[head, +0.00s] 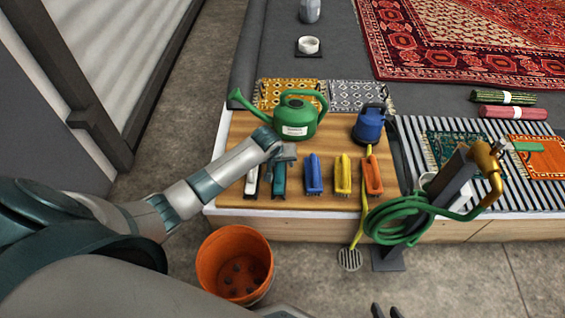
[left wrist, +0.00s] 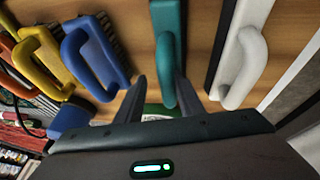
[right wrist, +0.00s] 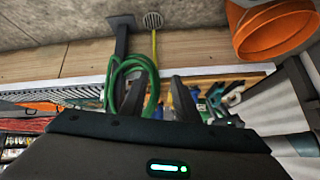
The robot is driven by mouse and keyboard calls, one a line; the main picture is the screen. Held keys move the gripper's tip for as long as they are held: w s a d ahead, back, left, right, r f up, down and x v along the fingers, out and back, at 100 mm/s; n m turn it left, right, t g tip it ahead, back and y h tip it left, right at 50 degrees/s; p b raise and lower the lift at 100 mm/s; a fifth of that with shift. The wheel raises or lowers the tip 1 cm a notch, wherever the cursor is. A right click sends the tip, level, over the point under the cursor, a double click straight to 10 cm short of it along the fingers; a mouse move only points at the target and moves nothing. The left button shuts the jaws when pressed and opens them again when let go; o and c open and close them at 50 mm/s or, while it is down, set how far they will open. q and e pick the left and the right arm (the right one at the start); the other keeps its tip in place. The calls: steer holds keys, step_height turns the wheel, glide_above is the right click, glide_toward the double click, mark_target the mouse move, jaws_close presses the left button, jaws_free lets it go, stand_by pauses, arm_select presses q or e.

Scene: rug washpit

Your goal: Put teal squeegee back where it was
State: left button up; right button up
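The teal squeegee (head: 279,180) lies on the wooden board (head: 293,205), in a row between a white tool and a blue one. My left gripper (head: 283,158) is over its far part and hides some of it. In the left wrist view, the teal squeegee (left wrist: 169,40) runs between the two fingers of my left gripper (left wrist: 161,75). The fingers are apart, with a gap visible beside the handle. My right gripper (head: 385,311) is at the bottom edge of the head view. In the right wrist view it (right wrist: 146,88) is open and empty.
White (head: 251,182), blue (head: 313,176), yellow (head: 343,175) and orange (head: 373,178) tools share the row. A green watering can (head: 297,120) and a blue container (head: 369,125) stand behind. A hose stand (head: 455,176) is right; an orange bucket (head: 234,262) is in front.

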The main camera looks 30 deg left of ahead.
arm_select(q)
steer(key=shift+s, duration=0.1)
arm_select(e)
steer(key=shift+w+a, duration=0.1)
steer(key=shift+a, duration=0.05)
